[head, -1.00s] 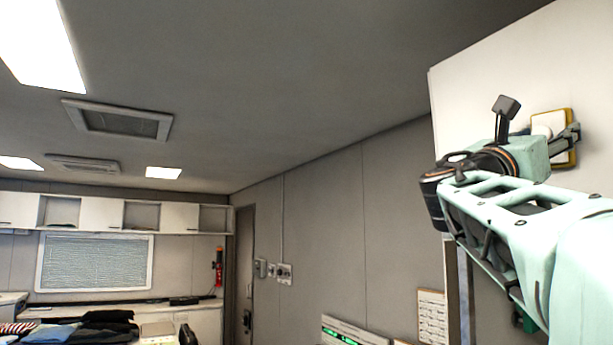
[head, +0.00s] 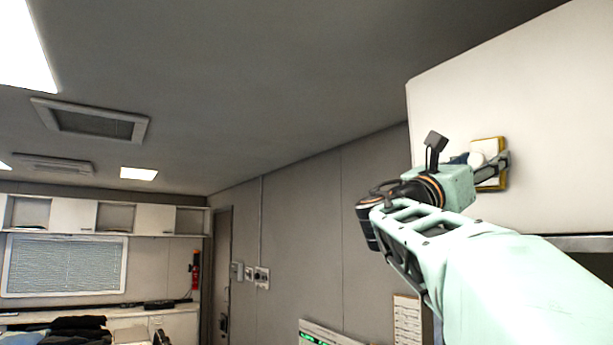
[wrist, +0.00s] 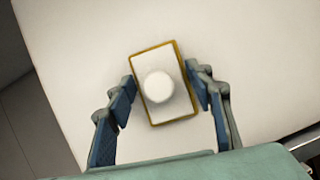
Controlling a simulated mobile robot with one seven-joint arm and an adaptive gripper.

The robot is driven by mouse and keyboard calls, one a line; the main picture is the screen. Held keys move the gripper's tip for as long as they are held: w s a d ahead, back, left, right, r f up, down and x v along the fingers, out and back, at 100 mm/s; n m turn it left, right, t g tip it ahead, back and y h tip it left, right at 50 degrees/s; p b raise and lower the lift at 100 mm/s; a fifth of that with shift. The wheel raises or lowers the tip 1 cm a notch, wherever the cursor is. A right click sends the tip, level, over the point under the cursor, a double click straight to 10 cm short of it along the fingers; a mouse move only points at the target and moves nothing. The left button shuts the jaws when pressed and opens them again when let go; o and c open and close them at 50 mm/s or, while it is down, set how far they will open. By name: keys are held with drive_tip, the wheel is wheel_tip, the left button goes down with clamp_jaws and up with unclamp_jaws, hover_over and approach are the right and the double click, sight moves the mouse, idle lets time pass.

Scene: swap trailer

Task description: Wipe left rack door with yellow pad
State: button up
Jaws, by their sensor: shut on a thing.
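The yellow pad (head: 502,142) has a yellow rim, a pale face and a round white knob, and it lies flat against a large pale panel (head: 560,90), which looks like the rack door. My gripper (head: 497,165) is shut on the pad. In the wrist view, the fingers of my gripper (wrist: 163,82) stand at both sides of the pad (wrist: 146,63), with the white knob between them. The pad sits tilted on the panel (wrist: 240,40). The pad's wiping side is hidden against the panel.
The panel's left edge is free beside the grey wall (head: 300,220). Low on that wall are a green-lit panel (head: 322,338) and a white chart (head: 407,318). Cabinets (head: 73,214) and a window (head: 65,264) are far left. A dark strip (head: 590,243) runs under the panel.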

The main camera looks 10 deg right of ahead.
drive_tip(key=shift+w+a, duration=0.1)
drive_tip(key=shift+w, duration=0.1)
drive_tip(key=shift+s, duration=0.1)
drive_tip(key=shift+s+d+f+b, duration=0.1)
drive_tip(key=shift+s+d+b, duration=0.1)
drive_tip(key=shift+s, duration=0.3)
drive_tip(key=shift+s+d+b, duration=0.2)
drive_tip(key=shift+s, duration=0.25)
drive_tip(key=shift+s+d+b, duration=0.4)
drive_tip(key=shift+s+d, duration=0.15)
drive_tip(key=shift+s, duration=0.8)
drive_tip(key=shift+s+d+b, duration=0.4)
drive_tip(key=shift+s+d, duration=0.2)
drive_tip(key=shift+s, duration=0.7)
drive_tip(key=shift+s+d+b, duration=0.4)
drive_tip(key=shift+s+d, duration=0.15)
drive_tip(key=shift+s, duration=0.8)
drive_tip(key=shift+w, duration=0.15)
drive_tip(key=shift+w+a+p, duration=0.55)
drive_tip(key=shift+w+a, duration=0.15)
drive_tip(key=shift+w, duration=0.95)
drive_tip(key=shift+w+a+p, duration=0.5)
drive_tip(key=shift+w+a, duration=0.2)
drive_tip(key=shift+w, duration=0.9)
drive_tip(key=shift+w+a+p, duration=0.55)
drive_tip(key=shift+w+a, duration=0.15)
drive_tip(key=shift+w, duration=0.95)
